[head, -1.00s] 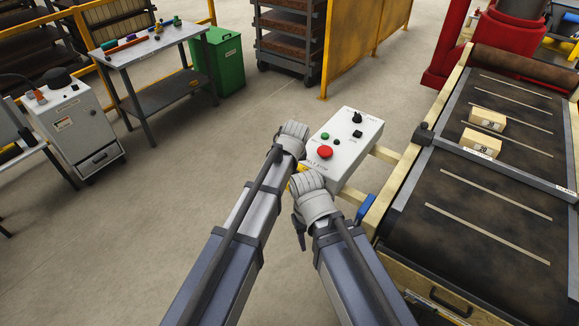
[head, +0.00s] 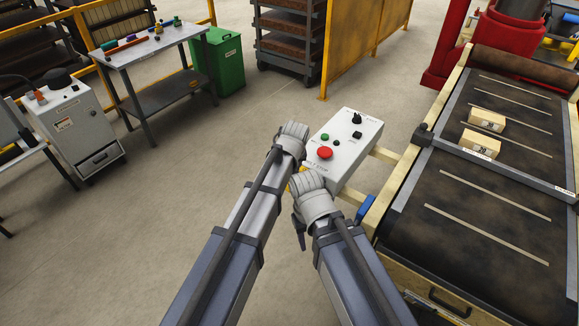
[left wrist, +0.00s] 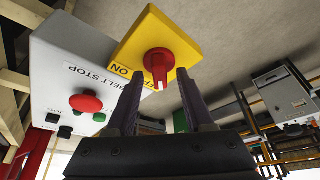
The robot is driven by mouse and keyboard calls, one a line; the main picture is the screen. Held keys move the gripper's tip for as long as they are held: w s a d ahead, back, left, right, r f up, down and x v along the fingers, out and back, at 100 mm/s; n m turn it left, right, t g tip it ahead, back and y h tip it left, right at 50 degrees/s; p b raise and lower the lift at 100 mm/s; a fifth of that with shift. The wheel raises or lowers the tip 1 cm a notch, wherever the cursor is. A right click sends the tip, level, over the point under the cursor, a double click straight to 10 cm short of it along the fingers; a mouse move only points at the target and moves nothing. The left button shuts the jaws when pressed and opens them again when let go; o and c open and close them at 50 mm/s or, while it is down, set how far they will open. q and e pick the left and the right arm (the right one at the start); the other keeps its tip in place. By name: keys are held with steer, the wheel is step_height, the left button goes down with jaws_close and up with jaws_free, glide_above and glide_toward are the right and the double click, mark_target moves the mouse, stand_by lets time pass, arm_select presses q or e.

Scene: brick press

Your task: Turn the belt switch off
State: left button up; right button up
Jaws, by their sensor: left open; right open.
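The belt switch is a red rotary knob (left wrist: 158,62) on a yellow plate (left wrist: 185,38) in the left wrist view. An ON label shows on the plate's left edge; other lettering is partly hidden by a finger. My left gripper (left wrist: 159,78) is open, its two dark fingers on either side of the knob's handle; I cannot tell if they touch it. In the head view its fingers are hidden behind its wrist. The plate is mostly hidden there beside the grey control box (head: 348,140). My right gripper (head: 299,232) is open and hangs below its wrist, near the box.
The box carries a red mushroom button (head: 325,153), also in the left wrist view (left wrist: 86,103), and smaller green and black buttons. The belt (head: 480,200) with two bricks (head: 487,120) (head: 481,143) lies to the right.

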arm_select(q)
steer(key=p+v, duration=0.6)
steer(key=v, duration=0.1)
stand_by(0.4)
steer(key=s+a+f+m+g, duration=0.15)
steer(key=s+a+g, duration=0.25)
steer(key=s+a, duration=1.4)
steer(key=s+d+f+m+b, duration=0.4)
steer(key=d+f+b, duration=0.4)
steer(key=d, duration=0.3)
steer(key=shift+s+d+f+g, duration=0.15)
steer(key=shift+s+f+g, duration=0.15)
steer(key=shift+s, duration=0.35)
